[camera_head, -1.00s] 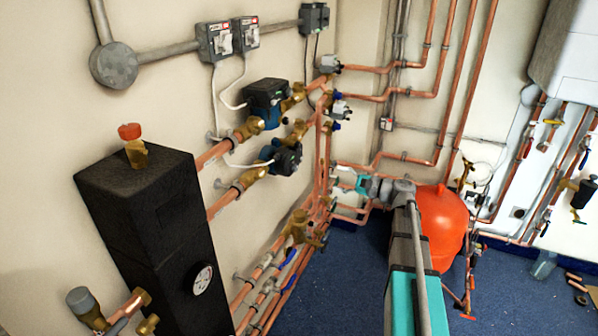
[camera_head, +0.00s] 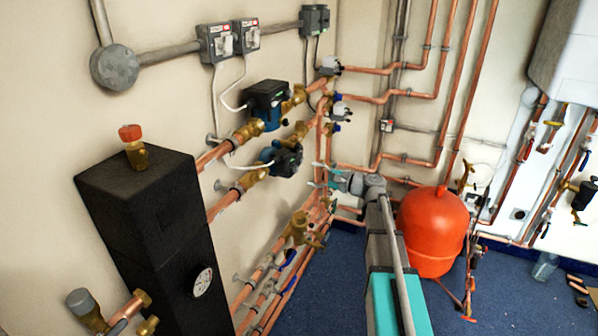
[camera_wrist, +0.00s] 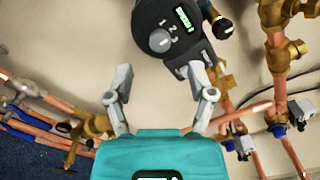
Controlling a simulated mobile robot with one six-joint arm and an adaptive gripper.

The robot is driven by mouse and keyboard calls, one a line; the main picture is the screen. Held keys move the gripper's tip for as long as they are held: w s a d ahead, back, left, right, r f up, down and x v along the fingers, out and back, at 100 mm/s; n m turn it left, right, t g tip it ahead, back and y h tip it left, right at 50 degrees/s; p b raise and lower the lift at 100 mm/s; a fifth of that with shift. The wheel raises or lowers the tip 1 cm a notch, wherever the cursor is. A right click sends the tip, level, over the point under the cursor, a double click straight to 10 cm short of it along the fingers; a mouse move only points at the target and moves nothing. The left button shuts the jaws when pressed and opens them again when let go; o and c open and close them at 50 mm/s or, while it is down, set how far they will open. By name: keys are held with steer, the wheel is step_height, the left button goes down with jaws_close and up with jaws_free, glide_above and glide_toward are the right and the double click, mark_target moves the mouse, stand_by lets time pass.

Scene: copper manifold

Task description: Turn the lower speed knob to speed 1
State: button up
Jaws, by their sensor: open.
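The lower pump (camera_head: 287,158) is a dark body on a copper pipe along the left wall. In the wrist view, a dark pump head (camera_wrist: 182,45) is at the top centre, with a lit green display. Its round speed knob (camera_wrist: 160,41) sits beside the numbers 1, 2 and 3; its exact setting is too small to tell. My gripper (camera_head: 320,174) is just right of the lower pump in the head view. In the wrist view, my gripper (camera_wrist: 158,72) is open and empty, with its fingers spread below the knob and apart from it.
The upper pump (camera_head: 265,97) is above the lower one. Copper pipes and brass valves (camera_head: 297,227) run below and behind my gripper. A red tank (camera_head: 432,230) stands right of my arm. A black box with a gauge (camera_head: 150,220) is at the left. Blue floor is open in front.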

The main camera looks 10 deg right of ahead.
mark_target(298, 170)
steer(key=shift+x, duration=2.6)
jaws_close()
